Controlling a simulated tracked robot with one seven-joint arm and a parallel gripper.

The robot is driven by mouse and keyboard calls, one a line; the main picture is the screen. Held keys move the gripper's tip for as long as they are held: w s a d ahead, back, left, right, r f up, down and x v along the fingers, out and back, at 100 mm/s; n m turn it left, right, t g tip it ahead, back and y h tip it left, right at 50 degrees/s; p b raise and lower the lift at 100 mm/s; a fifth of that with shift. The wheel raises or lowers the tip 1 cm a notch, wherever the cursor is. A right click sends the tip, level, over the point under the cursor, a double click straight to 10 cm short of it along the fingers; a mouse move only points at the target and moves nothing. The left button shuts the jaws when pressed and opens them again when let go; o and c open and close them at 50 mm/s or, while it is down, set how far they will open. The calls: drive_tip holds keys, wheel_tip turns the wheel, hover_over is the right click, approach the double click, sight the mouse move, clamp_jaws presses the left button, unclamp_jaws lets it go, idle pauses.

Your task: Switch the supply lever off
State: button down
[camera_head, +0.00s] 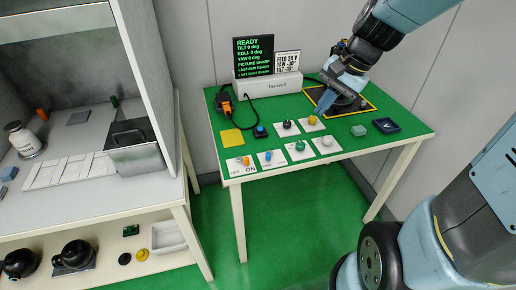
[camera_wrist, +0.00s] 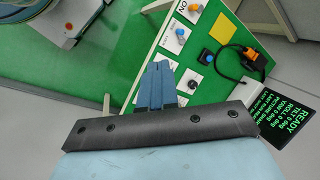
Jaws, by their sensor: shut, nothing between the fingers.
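The supply lever (camera_head: 244,160) is a small orange lever on a white plate marked OFF at left and ON at right, at the front left of the green bench. It seems nearer the ON side, but it is too small to be sure. In the wrist view, the orange lever (camera_wrist: 193,7) is at the top edge. My gripper (camera_head: 323,112) hangs over the back right of the bench, well to the right of and behind the lever. Its blue fingers (camera_wrist: 155,70) are shut and empty.
White plates with a blue knob (camera_head: 268,156), green knob (camera_head: 299,146) and yellow knob (camera_head: 312,120) lie between lever and gripper. A display (camera_head: 254,57) stands at the back. An orange connector (camera_head: 225,104) and blue button (camera_head: 260,131) are at left. A grey cabinet stands farther left.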

drive_tip(key=w+a+f+m+g+y, duration=0.1)
drive_tip(key=w+a+f+m, duration=0.3)
drive_tip(key=f, duration=0.4)
drive_tip(key=w+a+f+m+g+y, duration=0.1)
drive_tip(key=w+a+f+m+y, duration=0.3)
drive_tip(key=f, duration=0.4)
drive_tip(key=shift+w+a+f+m+g, duration=0.15)
drive_tip(key=shift+a+f+m+g, duration=0.2)
drive_tip(key=shift+a+m, duration=0.2)
drive_tip(key=x, duration=1)
drive_tip(key=shift+d, duration=0.1)
